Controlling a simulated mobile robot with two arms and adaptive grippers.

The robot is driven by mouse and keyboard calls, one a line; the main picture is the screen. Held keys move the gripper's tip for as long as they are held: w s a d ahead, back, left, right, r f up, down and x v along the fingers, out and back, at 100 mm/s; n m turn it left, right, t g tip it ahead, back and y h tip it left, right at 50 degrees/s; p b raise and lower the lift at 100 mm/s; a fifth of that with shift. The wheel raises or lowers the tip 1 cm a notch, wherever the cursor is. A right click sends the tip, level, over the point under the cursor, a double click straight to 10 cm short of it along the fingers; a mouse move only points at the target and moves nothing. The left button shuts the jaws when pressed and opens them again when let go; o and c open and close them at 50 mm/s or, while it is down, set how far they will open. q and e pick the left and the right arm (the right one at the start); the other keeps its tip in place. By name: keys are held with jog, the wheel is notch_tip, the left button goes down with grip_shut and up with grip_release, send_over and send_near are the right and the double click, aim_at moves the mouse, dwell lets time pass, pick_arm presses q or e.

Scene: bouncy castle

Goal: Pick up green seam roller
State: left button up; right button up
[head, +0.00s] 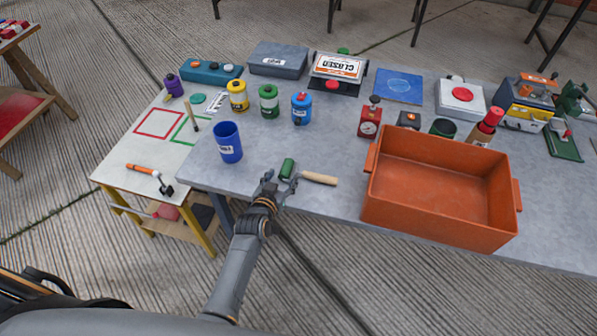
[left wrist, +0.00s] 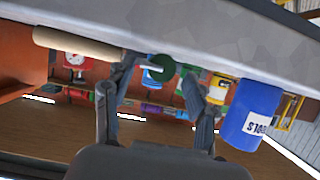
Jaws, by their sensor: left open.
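The green seam roller has a green cylinder (head: 287,168) and a pale wooden handle (head: 320,178). It lies near the front edge of the grey table, left of the orange bin. My left gripper (head: 279,184) is open at the table edge, close to the roller head. In the left wrist view, the green roller (left wrist: 160,68) shows between the spread fingertips of my left gripper (left wrist: 160,78), and the wooden handle (left wrist: 78,46) extends left. I cannot tell whether the fingers touch it. My right gripper is not in view.
The orange bin (head: 440,218) stands right of the roller, its inside empty. A blue cup (head: 228,142) stands to the left; it also shows in the left wrist view (left wrist: 250,114). Yellow (head: 237,97), green (head: 269,101) and blue (head: 301,108) canisters stand behind.

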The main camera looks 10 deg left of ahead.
pick_arm(q)
grip_shut()
jog(key=shift+r, duration=0.15)
